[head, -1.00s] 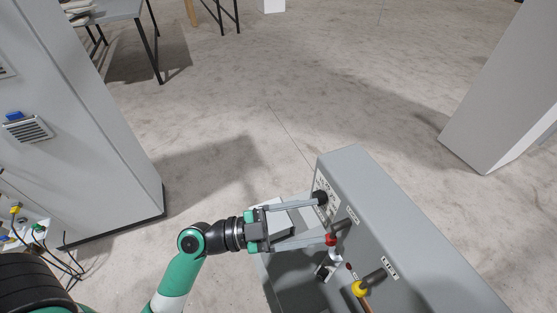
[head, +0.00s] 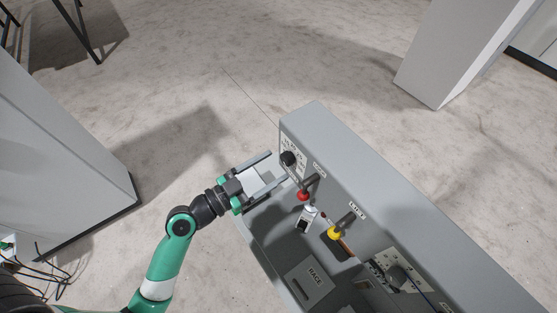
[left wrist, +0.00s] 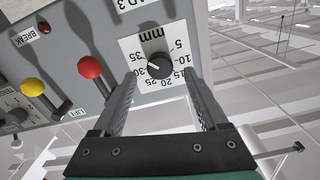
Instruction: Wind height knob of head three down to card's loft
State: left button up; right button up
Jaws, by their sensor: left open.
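The height knob (head: 289,158) is a black dial on the grey console's left end. In the left wrist view the knob (left wrist: 159,65) sits on a white scale plate (left wrist: 140,42) marked "mm" with numbers from 5 to 35, under a partly cut-off label ending in "D 3". My left gripper (head: 277,166) is open. Its two long fingers point at the panel, and in the left wrist view the knob shows between and beyond the fingertips (left wrist: 164,82), apart from them. The card and my right gripper are not seen.
A red-knobbed lever (head: 303,196) and a yellow-knobbed lever (head: 334,233) stand out from the console (head: 400,195) beside the dial. A box marked "RACE" (head: 310,283) lies below. A grey cabinet (head: 60,165) stands at left. Bare floor lies behind.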

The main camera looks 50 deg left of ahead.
aim_at(288, 158)
pick_arm(q)
jog(key=shift+w+d, duration=0.1)
jog(key=shift+w, duration=1.3)
jog(key=shift+c, duration=0.3)
grip_shut()
